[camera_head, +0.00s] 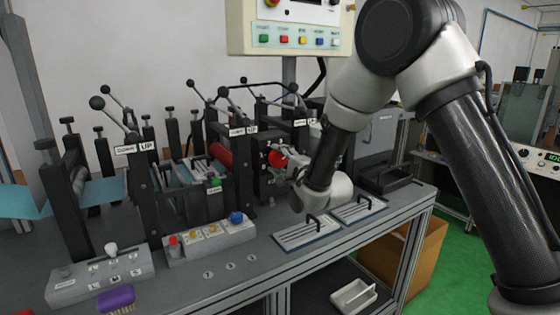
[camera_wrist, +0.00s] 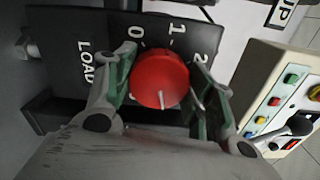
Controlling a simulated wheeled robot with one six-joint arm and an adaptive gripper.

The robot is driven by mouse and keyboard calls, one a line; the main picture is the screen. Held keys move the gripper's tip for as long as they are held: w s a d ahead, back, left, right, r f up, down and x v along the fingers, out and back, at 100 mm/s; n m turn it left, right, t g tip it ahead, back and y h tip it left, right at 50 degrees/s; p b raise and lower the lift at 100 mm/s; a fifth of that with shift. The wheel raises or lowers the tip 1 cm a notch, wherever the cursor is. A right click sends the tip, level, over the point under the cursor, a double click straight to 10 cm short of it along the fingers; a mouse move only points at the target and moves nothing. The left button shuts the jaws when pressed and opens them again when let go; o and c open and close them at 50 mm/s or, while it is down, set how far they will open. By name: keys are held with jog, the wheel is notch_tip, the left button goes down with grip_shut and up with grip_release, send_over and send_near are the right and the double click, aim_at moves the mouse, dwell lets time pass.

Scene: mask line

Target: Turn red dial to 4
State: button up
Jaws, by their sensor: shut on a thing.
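The red dial (camera_wrist: 160,78) is a round knob with a white pointer mark, on a black panel (camera_wrist: 70,62) lettered LOAD with the numbers 0, 1 and 2 in view. In the wrist view the white pointer is toward the bottom of the picture; the numbers there are hidden by my gripper. My gripper (camera_wrist: 163,85) has a finger on each side of the dial and is shut on it. In the head view the red dial (camera_head: 277,158) shows at the end of my gripper (camera_head: 283,163), on the front of the machine.
A control box (camera_head: 210,240) with coloured buttons and a switch box (camera_head: 100,272) stand on the bench left of my arm. A purple brush (camera_head: 116,299) lies at the front. Two handled plates (camera_head: 306,233) lie below my wrist. A panel with buttons (camera_head: 292,27) hangs above.

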jog(key=o, duration=1)
jog(key=v, duration=1.2)
